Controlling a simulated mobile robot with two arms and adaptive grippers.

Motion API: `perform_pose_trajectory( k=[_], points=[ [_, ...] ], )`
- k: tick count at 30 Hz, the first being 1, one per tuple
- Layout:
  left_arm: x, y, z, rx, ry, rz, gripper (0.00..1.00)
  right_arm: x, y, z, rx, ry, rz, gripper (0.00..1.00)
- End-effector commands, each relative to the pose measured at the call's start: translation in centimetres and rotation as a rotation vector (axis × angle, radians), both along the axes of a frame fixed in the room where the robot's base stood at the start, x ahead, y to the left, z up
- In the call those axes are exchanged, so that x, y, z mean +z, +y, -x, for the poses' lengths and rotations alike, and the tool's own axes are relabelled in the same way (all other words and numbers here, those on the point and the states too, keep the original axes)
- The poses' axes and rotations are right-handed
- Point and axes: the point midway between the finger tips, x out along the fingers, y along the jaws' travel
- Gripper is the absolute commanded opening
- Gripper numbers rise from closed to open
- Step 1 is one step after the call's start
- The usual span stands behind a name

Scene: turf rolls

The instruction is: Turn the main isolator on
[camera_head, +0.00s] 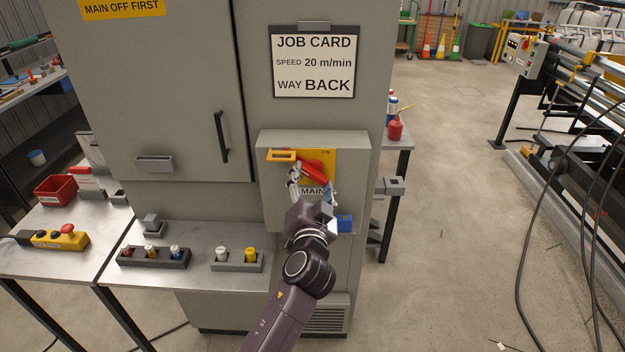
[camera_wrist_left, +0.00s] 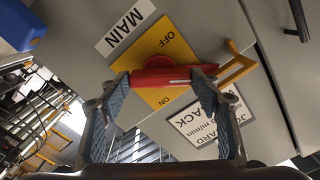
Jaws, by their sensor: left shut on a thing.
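The main isolator's red handle (camera_head: 316,171) sits on a yellow plate (camera_head: 327,156) on a grey box on the cabinet front. In the head view the handle slants from upper left to lower right. My left gripper (camera_head: 312,182) reaches up from below, its fingers on either side of the handle. In the left wrist view the gripper (camera_wrist_left: 165,77) is shut on the red handle (camera_wrist_left: 160,80), which crosses between the words OFF and ON. A white line marks its right part there. The MAIN label (camera_wrist_left: 125,27) is beside the plate. My right gripper is not in view.
A yellow hasp (camera_head: 281,154) sticks out at the plate's upper left. A blue block (camera_head: 345,222) is right of my wrist. The job card (camera_head: 313,62) hangs above. Benches with a yellow button box (camera_head: 60,240) stand at left. Open floor lies right.

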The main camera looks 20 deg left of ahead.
Motion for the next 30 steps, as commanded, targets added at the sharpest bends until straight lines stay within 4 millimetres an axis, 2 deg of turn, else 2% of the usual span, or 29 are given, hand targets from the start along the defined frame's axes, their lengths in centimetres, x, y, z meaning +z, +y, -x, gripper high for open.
perform_pose_trajectory(
  k=[18, 30],
  points=[
    [0.1, 0.0, 0.0, -0.001, 0.163, -0.561, 0.33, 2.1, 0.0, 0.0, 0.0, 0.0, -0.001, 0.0],
    [0.0, 0.0, 0.0, -0.001, 0.238, -0.82, 0.33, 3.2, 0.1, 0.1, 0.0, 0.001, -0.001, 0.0]
  ],
)
